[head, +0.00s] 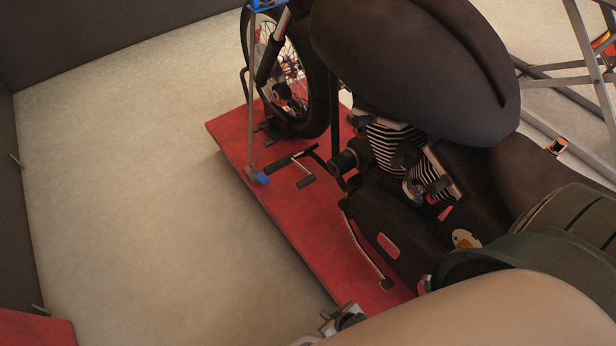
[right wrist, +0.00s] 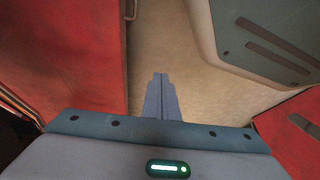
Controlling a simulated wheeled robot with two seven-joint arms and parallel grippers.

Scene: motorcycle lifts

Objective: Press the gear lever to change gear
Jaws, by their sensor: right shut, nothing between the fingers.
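The dark motorcycle (head: 405,50) stands on a red lift platform (head: 285,220) in the head view. A short lever with a black rubber peg, apparently the gear lever (head: 306,182), sticks out from its near side, close to a longer black foot peg (head: 290,158). My right gripper (right wrist: 162,97) is shut and empty in the right wrist view, with bare floor behind its fingers. It appears apart from the lever, which I cannot make out in that view. In the head view the tan arm at the lower right hides part of the scene. My left gripper is not in view.
A thin side stand (head: 365,250) reaches down to the red platform. The front wheel (head: 300,80) sits at the platform's far end. A wide strip of floor (head: 130,190) left of the lift is clear. Part of another red platform (head: 35,330) shows at the lower left.

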